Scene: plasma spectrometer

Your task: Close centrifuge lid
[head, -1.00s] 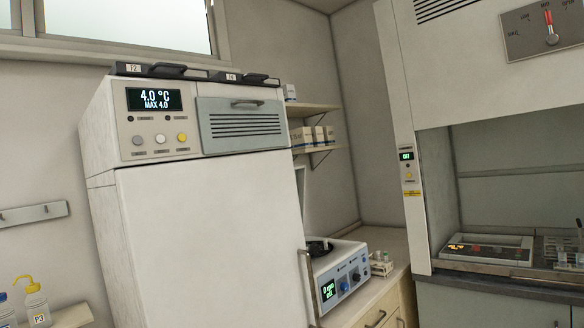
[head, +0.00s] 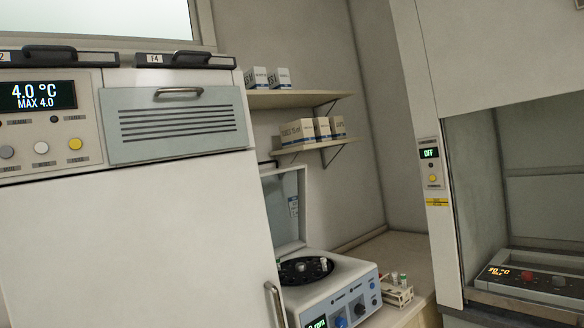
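The centrifuge (head: 345,290) stands on the counter in the lower middle of the head view, just right of the tall white fridge. Its lid (head: 285,208) is raised and stands upright at the back, partly hidden by the fridge. The dark rotor (head: 305,270) shows in the open bowl, with a pale tube or knob standing in it. My gripper is not in view.
The fridge (head: 130,235) fills the left and blocks part of the centrifuge. A small tube rack (head: 397,295) with tubes stands right of the centrifuge. Boxes sit on two wall shelves (head: 300,98) above. A fume hood (head: 475,170) stands at the right. The counter (head: 390,252) behind the rack is clear.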

